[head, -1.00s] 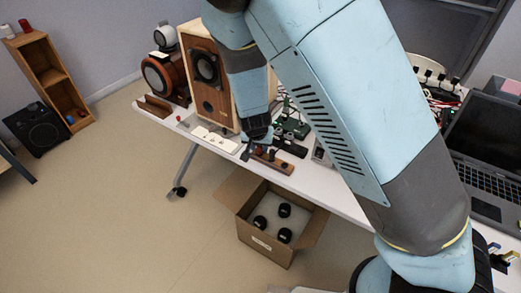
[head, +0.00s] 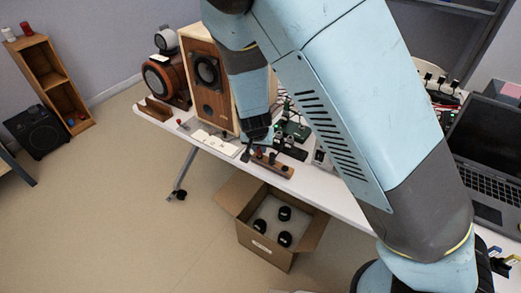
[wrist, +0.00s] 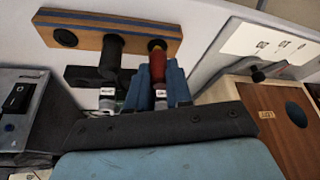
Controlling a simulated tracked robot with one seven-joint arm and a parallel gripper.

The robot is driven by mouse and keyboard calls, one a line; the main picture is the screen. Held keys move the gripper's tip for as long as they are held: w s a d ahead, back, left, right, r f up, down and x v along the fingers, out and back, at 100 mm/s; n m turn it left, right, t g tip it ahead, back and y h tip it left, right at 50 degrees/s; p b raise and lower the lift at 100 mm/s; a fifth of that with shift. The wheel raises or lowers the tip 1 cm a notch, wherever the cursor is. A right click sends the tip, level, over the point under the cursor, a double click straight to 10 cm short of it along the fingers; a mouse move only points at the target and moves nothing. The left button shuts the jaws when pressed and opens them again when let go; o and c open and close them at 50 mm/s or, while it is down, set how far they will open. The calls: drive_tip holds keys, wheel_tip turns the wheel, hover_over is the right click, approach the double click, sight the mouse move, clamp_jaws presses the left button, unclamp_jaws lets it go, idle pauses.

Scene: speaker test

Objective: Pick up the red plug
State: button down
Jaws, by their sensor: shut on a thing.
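The red plug (wrist: 157,66) is between the two blue fingers of my gripper (wrist: 160,84) in the wrist view. The fingers are shut on it. Its far end meets a brass-coloured ring at the wooden strip (wrist: 85,22); I cannot tell whether it is still seated there. A black plug (wrist: 112,48) stands beside it on the same strip, and an empty dark hole (wrist: 65,38) is further left. In the head view my gripper (head: 247,152) is at the strip (head: 280,169) near the table's front edge, and the red plug is too small to make out surely.
A wooden speaker cabinet (head: 209,88) stands behind and left of my gripper. A white plate (head: 218,143) lies left of it, and green circuit boards (head: 293,130) lie to the right. An open cardboard box (head: 264,246) with black round things is on the floor below.

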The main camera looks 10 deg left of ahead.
drive_tip(key=s+d+r, duration=0.9)
drive_tip(key=s+r, duration=0.1)
drive_tip(key=r, duration=0.2)
drive_tip(key=shift+s, duration=0.2)
drive_tip(key=shift+d, duration=0.2)
idle(0.6)
